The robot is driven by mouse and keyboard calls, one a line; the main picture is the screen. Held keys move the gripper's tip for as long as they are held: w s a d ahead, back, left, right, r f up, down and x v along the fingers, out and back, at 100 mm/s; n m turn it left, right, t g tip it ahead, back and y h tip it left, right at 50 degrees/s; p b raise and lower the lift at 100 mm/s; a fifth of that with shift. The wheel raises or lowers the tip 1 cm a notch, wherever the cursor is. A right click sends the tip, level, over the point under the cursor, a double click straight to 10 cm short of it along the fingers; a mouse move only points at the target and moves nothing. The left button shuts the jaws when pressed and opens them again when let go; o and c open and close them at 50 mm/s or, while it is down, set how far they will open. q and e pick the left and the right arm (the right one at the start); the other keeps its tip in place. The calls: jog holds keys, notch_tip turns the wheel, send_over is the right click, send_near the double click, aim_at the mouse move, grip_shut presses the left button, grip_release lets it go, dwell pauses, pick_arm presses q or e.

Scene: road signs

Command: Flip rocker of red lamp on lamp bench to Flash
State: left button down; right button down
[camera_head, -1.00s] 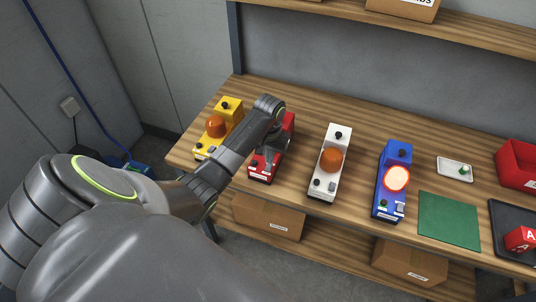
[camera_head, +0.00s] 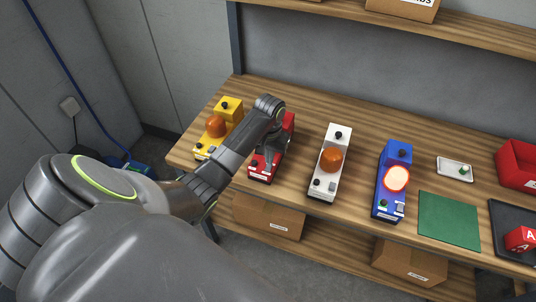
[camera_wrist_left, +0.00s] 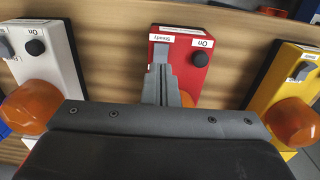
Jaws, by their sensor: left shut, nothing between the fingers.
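The red lamp (camera_head: 284,146) stands on the wooden lamp bench (camera_head: 360,130), between the yellow and white lamps. My arm hides much of it in the head view. In the left wrist view the red lamp (camera_wrist_left: 205,80) shows a black knob beside a label reading "On" and another label that seems to read "Steady". Its orange dome is mostly hidden. My left gripper (camera_wrist_left: 162,60) is shut and empty, its fingertips over the red lamp's end face by the "Steady" label. The rocker is hidden behind the fingers, and I cannot tell whether they touch it. My right gripper is not in view.
The white lamp (camera_head: 327,182) and yellow lamp (camera_head: 228,114) stand close on either side. A blue lamp (camera_head: 390,205) with a bright dome is farther right. A green mat (camera_head: 449,220), small white tray (camera_head: 444,172) and red bin (camera_head: 518,160) lie beyond it.

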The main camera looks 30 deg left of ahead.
aim_at(269, 165)
pick_arm(q)
jog(key=shift+f+b, duration=0.35)
jog(key=shift+f, duration=0.65)
dwell(0.6)
jog(key=shift+r, duration=0.1)
jog(key=shift+r+p, duration=1)
jog(key=shift+r, duration=2.5)
